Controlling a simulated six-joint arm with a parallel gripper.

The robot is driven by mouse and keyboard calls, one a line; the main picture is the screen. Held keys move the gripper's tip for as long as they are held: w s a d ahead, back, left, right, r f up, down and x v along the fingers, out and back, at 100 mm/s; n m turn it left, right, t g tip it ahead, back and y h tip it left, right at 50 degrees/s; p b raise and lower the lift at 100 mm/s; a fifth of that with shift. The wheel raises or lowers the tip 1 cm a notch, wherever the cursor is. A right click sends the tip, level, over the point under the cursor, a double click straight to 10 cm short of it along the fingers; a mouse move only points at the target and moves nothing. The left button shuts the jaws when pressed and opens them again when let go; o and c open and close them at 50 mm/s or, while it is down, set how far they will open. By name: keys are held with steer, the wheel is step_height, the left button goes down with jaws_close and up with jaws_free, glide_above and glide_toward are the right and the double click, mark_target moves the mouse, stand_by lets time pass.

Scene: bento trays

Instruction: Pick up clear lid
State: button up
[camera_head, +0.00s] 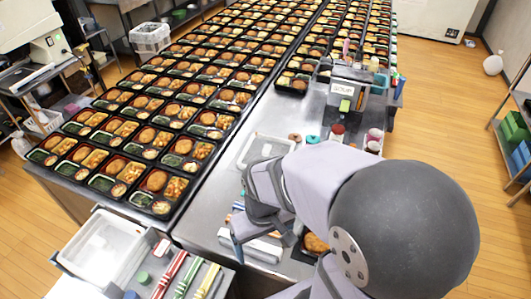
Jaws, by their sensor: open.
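A clear, shallow rectangular piece (262,151) lies on the steel counter behind my arm; it looks like a lid or a stack of lids, but I cannot tell which. My gripper (258,238) is low over the counter in front of it, apart from it, beside a black bento tray (304,254) with a brown fried item (315,243). My arm hides much of this tray and part of the gripper. The gripper is open, and I see nothing held in it.
Rows of filled bento trays (137,155) cover the counter to the left and back. A translucent bin (100,249) and coloured-handled tools (188,279) stand at the front left. A sign-fronted box (343,92) and small jars stand behind my arm. Bare counter (207,213) shows left of the gripper.

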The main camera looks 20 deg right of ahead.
steer(key=c, duration=0.8)
steer(key=n+t+h+b, duration=0.3)
steer(key=n+t+b, duration=0.3)
steer(key=n, duration=2.2)
glide_toward(267, 148)
steer(key=shift+s+a+f+g+b, duration=0.15)
steer(key=shift+a+f+g+b, duration=0.25)
steer(key=shift+a+b, duration=0.25)
steer(key=shift+w+d+n+h, duration=0.3)
steer(key=shift+w+d+n, duration=0.1)
steer(key=shift+w+n, duration=0.15)
steer(key=shift+p+x, duration=1.6)
steer(key=shift+x, duration=2.1)
